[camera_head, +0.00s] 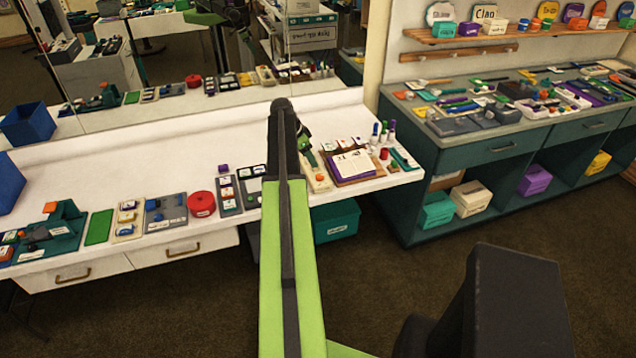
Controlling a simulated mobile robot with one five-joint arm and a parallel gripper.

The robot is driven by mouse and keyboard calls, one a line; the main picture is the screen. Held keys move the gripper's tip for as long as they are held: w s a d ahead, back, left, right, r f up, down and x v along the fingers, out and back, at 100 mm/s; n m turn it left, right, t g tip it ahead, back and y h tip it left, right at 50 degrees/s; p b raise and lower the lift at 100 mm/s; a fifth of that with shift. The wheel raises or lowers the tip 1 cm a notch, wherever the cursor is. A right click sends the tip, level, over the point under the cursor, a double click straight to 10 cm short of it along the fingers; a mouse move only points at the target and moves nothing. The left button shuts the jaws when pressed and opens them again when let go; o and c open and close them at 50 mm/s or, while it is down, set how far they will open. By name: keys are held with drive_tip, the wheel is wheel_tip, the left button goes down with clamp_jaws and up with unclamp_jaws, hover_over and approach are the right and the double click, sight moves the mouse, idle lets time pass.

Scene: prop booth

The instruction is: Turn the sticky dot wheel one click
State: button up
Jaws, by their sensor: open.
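A red round thing (201,203) with a small white label stands near the front edge of the white counter. It may be the sticky dot wheel, but I cannot read its label. My gripper (304,137) is far out over the counter, mostly hidden behind my green and black arm. It is open, to the right of the red round thing and apart from it. I see nothing held in it. The counter just behind my arm is hidden.
The white counter (140,155) is clear towards its back. Grey trays, a green pad (99,227) and a notepad (352,164) line its front. Blue bins (27,124) stand at left. A mirror backs the counter. A teal cabinet (490,160) stands at right.

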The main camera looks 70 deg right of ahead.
sight(319, 176)
drive_tip(key=b+x, duration=0.8)
drive_tip(key=x, duration=0.3)
drive_tip(key=shift+a+f+b, duration=0.1)
drive_tip(key=shift+b, duration=0.2)
clamp_jaws()
drive_tip(key=shift+a, duration=0.2)
drive_tip(key=shift+d, duration=0.1)
